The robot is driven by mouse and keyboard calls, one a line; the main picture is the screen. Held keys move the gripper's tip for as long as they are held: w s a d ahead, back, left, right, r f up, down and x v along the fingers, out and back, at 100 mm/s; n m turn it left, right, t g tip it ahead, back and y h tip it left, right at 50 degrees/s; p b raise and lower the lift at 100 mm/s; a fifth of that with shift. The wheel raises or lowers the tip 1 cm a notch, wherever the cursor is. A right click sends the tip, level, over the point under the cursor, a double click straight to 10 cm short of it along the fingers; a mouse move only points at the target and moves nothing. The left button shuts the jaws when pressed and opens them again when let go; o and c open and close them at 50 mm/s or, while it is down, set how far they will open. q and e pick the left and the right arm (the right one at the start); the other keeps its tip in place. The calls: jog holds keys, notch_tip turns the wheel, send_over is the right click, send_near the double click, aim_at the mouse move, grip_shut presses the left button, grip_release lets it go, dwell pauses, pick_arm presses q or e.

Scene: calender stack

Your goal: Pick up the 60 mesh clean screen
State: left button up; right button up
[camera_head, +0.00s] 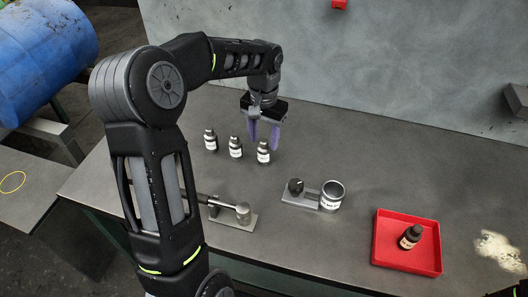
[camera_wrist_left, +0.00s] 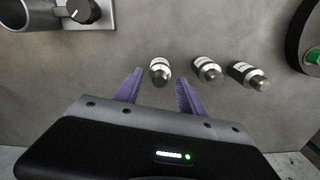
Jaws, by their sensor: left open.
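Three small dark bottles with white labels stand in a row on the grey table: a left one (camera_head: 210,141), a middle one (camera_head: 235,148) and a right one (camera_head: 263,153). The labels are too small to read, so I cannot tell which thing is the 60 mesh clean screen. My left gripper (camera_head: 262,143) is open, its purple fingers pointing down just behind and above the right bottle. In the left wrist view, this bottle (camera_wrist_left: 160,72) shows in the gap between the open fingertips (camera_wrist_left: 159,79). The other two bottles (camera_wrist_left: 207,69) (camera_wrist_left: 248,76) stand to its right.
A stand with a black knob (camera_head: 295,187) and a labelled round cup (camera_head: 332,196) is in the middle. A metal device with a round head (camera_head: 242,211) lies left of it. A red tray (camera_head: 378,240) holds another dark bottle (camera_head: 411,236). A grey wall (camera_head: 400,70) rises behind.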

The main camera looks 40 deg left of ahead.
pick_arm(q)
jog(key=shift+c, duration=0.5)
grip_shut()
dwell(1.0)
